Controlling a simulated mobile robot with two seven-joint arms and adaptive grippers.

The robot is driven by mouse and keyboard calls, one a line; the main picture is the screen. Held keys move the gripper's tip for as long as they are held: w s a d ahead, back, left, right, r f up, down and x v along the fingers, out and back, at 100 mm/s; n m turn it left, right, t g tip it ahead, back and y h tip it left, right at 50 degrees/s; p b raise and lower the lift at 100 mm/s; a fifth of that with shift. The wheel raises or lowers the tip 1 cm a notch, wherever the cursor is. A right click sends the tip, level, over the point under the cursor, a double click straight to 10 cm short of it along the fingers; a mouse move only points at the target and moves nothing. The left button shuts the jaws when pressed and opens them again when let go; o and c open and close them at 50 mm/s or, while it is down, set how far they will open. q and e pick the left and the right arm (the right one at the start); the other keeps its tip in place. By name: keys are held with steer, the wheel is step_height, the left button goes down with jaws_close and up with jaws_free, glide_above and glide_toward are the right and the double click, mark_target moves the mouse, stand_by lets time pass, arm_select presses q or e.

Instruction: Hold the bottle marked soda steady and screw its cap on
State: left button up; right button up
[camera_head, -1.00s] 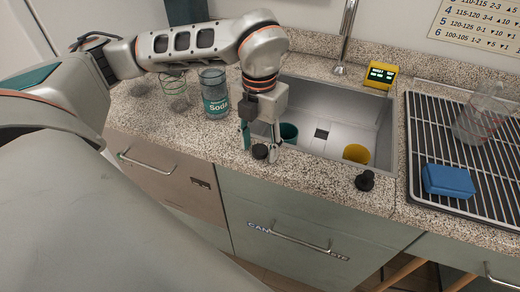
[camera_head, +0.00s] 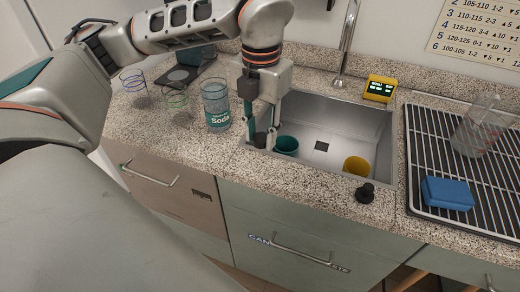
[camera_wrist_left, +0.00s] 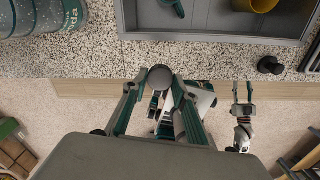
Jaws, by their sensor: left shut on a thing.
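The soda bottle (camera_head: 216,104) stands upright on the counter left of the sink, a clear bottle with a teal label; its top shows no cap. Part of it shows at the upper left of the left wrist view (camera_wrist_left: 40,20). My left gripper (camera_head: 260,138) is right of the bottle, over the counter by the sink's front left corner. Its fingers are shut on a small dark round cap (camera_wrist_left: 160,77), held apart from the bottle. My right gripper (camera_wrist_left: 242,92) shows small and low in the left wrist view, fingers apart and empty; it is outside the head view.
Two wire-rimmed glasses (camera_head: 177,102) stand left of the bottle. The sink (camera_head: 330,135) holds a teal cup (camera_head: 286,146) and a yellow cup (camera_head: 356,165). A black stopper (camera_head: 365,192) sits on the front counter. A blue sponge (camera_head: 447,193) and clear jug (camera_head: 474,135) are on the rack.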

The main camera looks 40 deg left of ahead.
mark_target(260, 139)
arm_select(q)
step_height(260, 139, up, 12)
steer(key=p, duration=0.1)
arm_select(e)
steer(key=shift+w+r, duration=0.1)
steer(key=shift+r, duration=0.8)
